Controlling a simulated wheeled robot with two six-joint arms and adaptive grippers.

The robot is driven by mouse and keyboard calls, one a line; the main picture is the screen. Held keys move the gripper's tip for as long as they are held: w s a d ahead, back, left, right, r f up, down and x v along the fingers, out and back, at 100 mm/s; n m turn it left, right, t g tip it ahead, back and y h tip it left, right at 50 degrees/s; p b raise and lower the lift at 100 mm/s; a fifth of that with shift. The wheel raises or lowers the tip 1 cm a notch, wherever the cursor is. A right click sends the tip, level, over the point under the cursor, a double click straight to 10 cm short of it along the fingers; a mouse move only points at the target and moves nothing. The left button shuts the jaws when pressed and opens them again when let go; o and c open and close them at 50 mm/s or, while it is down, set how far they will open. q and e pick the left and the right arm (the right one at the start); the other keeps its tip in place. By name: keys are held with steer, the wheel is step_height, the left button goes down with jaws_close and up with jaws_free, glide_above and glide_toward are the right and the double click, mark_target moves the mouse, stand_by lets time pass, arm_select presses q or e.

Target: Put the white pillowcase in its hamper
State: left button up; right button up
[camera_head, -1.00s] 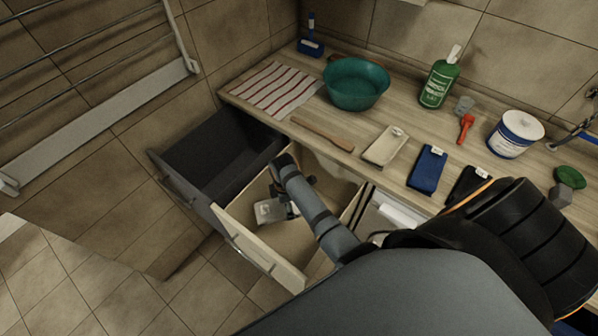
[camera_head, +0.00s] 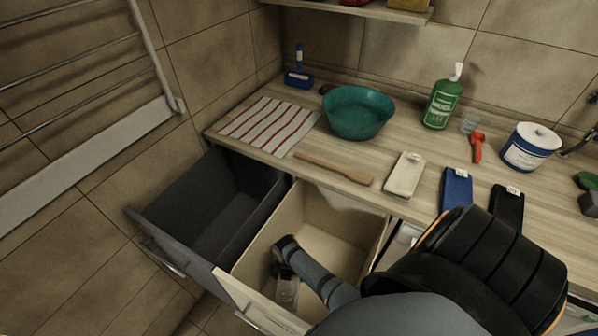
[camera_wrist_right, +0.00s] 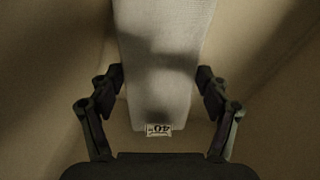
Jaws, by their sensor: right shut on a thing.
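The white pillowcase (camera_head: 287,292) is a folded pale cloth with a small tag. It is at the cream pull-out hamper (camera_head: 375,240), within its opening, near its front wall. My right gripper (camera_head: 284,272) reaches down into that opening and is shut on the pillowcase. In the right wrist view the pillowcase (camera_wrist_right: 160,60) lies between the two fingers (camera_wrist_right: 162,88), its tag reading "40" near the palm. Its far end runs out of the top of that view. Whether it touches the hamper floor I cannot tell. My left gripper is not in view.
A dark grey pull-out hamper (camera_head: 158,212) stands open and empty at left. The counter holds a striped cloth (camera_head: 268,125), teal bowl (camera_head: 357,115), wooden stick (camera_head: 335,168), and cream (camera_head: 404,175), blue (camera_head: 456,190) and black (camera_head: 507,205) folded cloths. A green bottle (camera_head: 441,105) and white tub (camera_head: 530,148) stand behind.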

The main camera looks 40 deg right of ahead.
steer(key=shift+w+f, duration=0.15)
steer(key=shift+f, duration=0.8)
steer(key=shift+w+f, duration=0.15)
steer(key=shift+f, duration=0.3)
step_height(320, 180, down, 4)
steer(key=shift+r+b, duration=0.15)
steer(key=shift+b, duration=0.9)
steer(key=shift+f, duration=0.2)
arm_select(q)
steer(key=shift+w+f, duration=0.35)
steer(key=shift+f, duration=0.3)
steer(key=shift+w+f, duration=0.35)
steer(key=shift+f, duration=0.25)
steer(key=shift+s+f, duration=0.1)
